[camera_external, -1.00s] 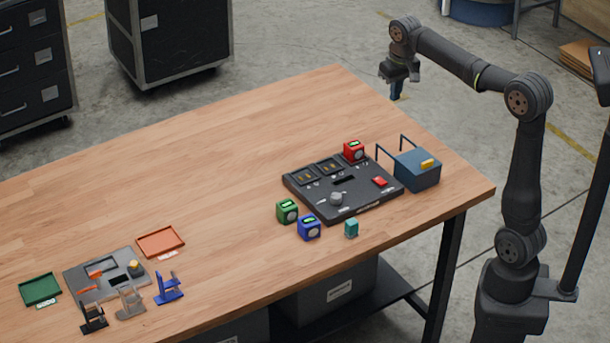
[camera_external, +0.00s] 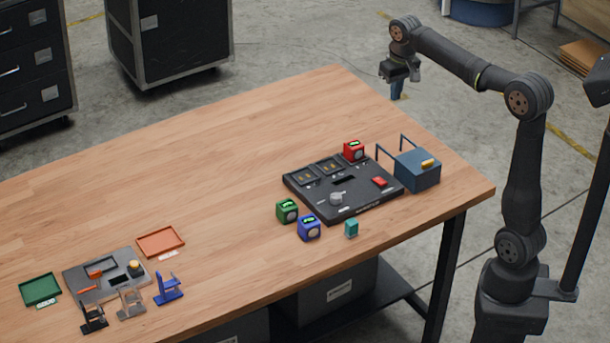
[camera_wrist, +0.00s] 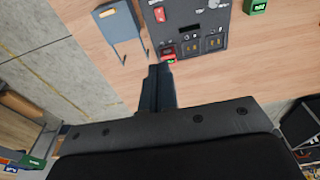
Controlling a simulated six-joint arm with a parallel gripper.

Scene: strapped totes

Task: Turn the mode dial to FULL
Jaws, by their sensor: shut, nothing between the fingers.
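The mode dial looks to be the grey knob (camera_external: 337,199) on the front left of the black control panel (camera_external: 318,203). Its setting and the small labels are too small to read. A grey round part (camera_wrist: 213,4) at the top edge of the wrist view may be the same knob, partly cut off. My gripper (camera_external: 397,92) is up beyond the table's far right edge, well away from the panel. In the wrist view my gripper (camera_wrist: 161,70) shows its fingers together, with nothing held.
A red block (camera_external: 353,151) stands at the panel's back edge. A blue box with upright bars (camera_external: 417,172) is right of it. Green (camera_external: 287,211), blue (camera_external: 308,227) and teal (camera_external: 351,228) blocks stand in front. A grey fixture (camera_external: 75,283) and trays are far left; the table between is clear.

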